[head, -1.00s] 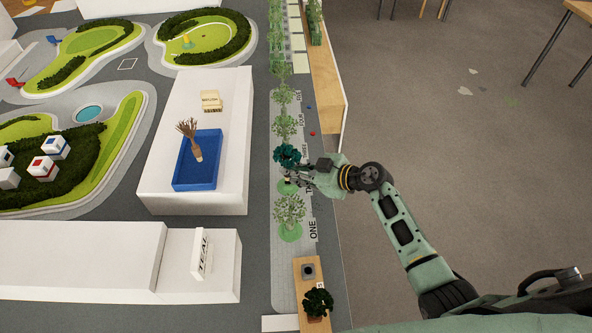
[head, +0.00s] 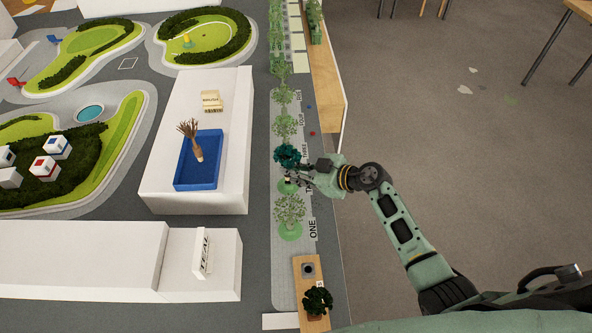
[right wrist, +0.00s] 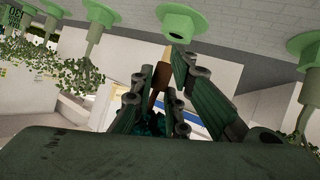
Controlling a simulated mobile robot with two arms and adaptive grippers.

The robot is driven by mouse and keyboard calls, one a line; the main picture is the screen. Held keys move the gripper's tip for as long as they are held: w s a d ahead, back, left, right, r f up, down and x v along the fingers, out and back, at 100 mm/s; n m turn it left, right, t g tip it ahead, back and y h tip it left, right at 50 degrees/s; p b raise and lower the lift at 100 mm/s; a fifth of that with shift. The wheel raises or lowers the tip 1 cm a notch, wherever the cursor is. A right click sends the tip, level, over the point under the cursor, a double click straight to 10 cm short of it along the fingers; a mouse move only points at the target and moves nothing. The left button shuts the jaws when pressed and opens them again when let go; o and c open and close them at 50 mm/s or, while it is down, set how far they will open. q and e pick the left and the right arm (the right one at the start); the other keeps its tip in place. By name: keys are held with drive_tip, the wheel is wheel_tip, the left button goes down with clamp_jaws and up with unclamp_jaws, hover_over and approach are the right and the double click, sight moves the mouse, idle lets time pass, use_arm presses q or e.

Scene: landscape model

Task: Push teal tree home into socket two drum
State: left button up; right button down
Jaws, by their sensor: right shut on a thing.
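The teal tree (head: 287,155) has dark teal foliage and shows just left of my right gripper (head: 308,169) in the head view. My right gripper is shut on it. In the right wrist view, its brown trunk (right wrist: 158,78) sticks out between the fingers, with a bit of teal foliage (right wrist: 155,122) below. The green socket two drum (right wrist: 180,22) shows there with a dark open hole facing the trunk. The trunk end looks apart from the hole. In the head view, the drum's green disc (head: 287,187) lies just below the tree, partly covered. My left gripper is not in view.
A light green tree (head: 290,209) stands at socket ONE, and other trees (head: 285,126) stand farther up the strip. A blue tray (head: 178,180) holds a brush on a white block. A wooden block (head: 312,268) with a dark green plant (head: 318,299) sits at the near end.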

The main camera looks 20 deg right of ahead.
drive_tip(key=shift+f+b, duration=0.3)
drive_tip(key=shift+f, duration=0.5)
drive_tip(key=shift+s, duration=0.1)
drive_tip(key=shift+r+p, duration=0.25)
drive_tip(key=shift+p, duration=0.55)
drive_tip(key=shift+r, duration=0.15)
idle(0.3)
drive_tip(key=shift+p, duration=0.3)
drive_tip(key=shift+p, duration=0.65)
idle(0.8)
